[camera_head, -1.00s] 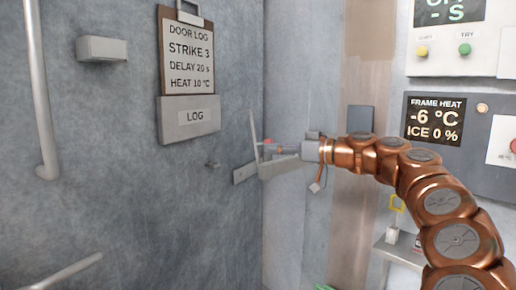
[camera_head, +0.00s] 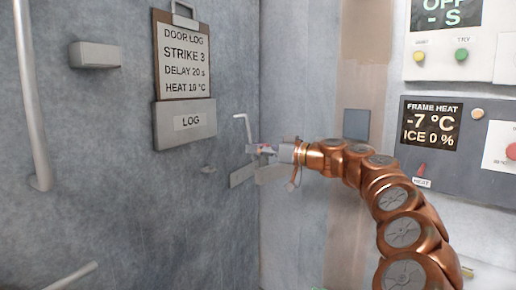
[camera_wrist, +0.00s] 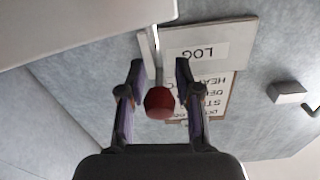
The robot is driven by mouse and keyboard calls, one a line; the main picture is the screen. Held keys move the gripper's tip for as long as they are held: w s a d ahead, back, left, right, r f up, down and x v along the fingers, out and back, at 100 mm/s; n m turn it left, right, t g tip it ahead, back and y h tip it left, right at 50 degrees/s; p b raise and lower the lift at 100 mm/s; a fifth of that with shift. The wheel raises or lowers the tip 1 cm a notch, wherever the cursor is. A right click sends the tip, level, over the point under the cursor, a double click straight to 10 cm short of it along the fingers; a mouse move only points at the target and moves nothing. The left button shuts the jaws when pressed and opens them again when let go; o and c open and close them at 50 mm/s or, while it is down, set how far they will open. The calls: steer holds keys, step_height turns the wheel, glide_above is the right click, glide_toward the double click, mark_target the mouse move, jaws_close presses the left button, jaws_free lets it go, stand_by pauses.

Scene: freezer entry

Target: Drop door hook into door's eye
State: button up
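The door hook (camera_head: 249,133) is a thin grey bar standing upright near the door's edge, its top bent to the left. Its red knob (camera_wrist: 160,102) sits between the two fingers of my gripper (camera_wrist: 160,72) in the wrist view, with a visible gap on each side. My gripper (camera_head: 272,151) is open around the knob, at the hook's lower end in the head view. The door's eye appears to be the small grey fitting (camera_head: 208,168) on the door, lower left of the hook. The hook's bent tip is above and apart from it.
The door (camera_head: 120,190) carries a clipboard (camera_head: 183,55), a LOG box (camera_head: 185,123), a grey block (camera_head: 95,55) and a long handle (camera_head: 33,110). Grey plates (camera_head: 243,175) lie just below my gripper. A control panel (camera_head: 458,145) stands on the right wall.

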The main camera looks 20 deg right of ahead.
steer(key=shift+c, duration=0.4)
jaws_close()
steer(key=shift+f, duration=0.1)
